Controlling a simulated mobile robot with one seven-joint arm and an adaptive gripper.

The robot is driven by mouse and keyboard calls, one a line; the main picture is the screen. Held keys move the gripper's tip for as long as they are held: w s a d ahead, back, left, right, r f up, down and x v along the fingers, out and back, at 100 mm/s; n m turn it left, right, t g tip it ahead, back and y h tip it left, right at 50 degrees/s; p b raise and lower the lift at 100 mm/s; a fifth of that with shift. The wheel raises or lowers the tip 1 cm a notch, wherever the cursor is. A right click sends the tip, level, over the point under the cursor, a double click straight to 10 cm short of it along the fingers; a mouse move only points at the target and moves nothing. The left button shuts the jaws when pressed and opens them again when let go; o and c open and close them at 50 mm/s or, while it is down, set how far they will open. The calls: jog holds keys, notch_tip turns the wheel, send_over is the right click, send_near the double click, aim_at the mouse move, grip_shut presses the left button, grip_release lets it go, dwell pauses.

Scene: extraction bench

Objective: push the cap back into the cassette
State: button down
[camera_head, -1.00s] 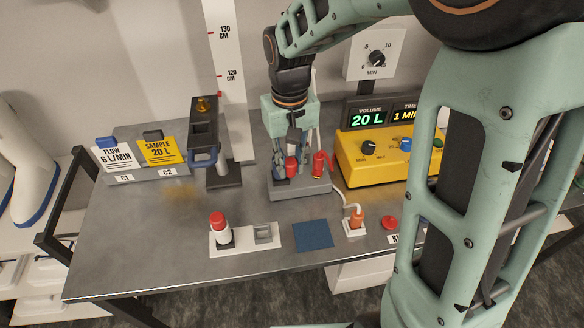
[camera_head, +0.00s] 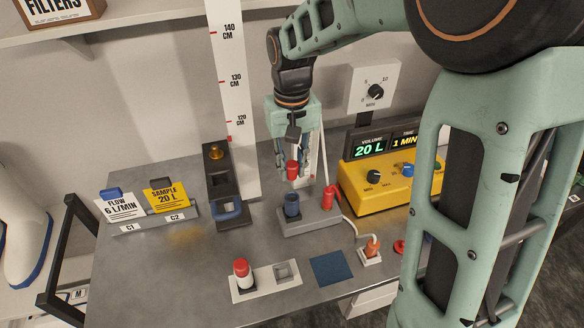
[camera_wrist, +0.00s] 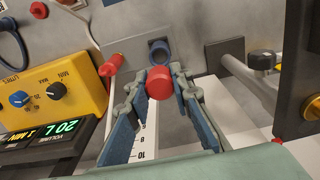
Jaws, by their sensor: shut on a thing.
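My gripper (camera_head: 293,176) is shut on a red cap (camera_head: 292,169), held in the air above a grey block (camera_head: 322,217). In the wrist view the red cap (camera_wrist: 160,83) sits between the two blue-padded fingers (camera_wrist: 152,98). A white cylinder with a red top (camera_head: 243,272) stands on a white plate. I cannot tell for certain which piece is the cassette.
A red fitting (camera_head: 329,198) with a hose stands on the block's right. A yellow pump (camera_head: 385,172) is behind right, a dark stand (camera_head: 224,187) left. The white plate (camera_head: 268,289) has an empty square recess. A blue mat (camera_head: 332,267) lies in front; the bench's left middle is clear.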

dwell(0.4)
jog(key=b, duration=0.4)
send_over(293, 202)
jog(key=shift+w+a+f, duration=0.1)
jog(key=shift+f, duration=1.4)
jog(key=shift+w+f, duration=0.1)
jog(key=shift+f, duration=1.35)
jog(key=shift+f+b, duration=0.9)
jog(key=shift+f, duration=0.15)
jog(key=shift+s+f, duration=0.1)
jog(key=shift+f, duration=0.1)
jog(key=shift+s+f, duration=0.15)
jog(key=shift+s+f+b, duration=0.25)
jog(key=shift+f+b, duration=0.15)
jog(key=shift+f, duration=0.1)
jog(key=c, duration=2)
grip_release()
jog(key=shift+c, duration=0.2)
jog(key=o, duration=0.4)
jog(key=shift+w+f, duration=0.2)
jog(key=shift+w, duration=0.15)
jog(key=shift+r, duration=0.15)
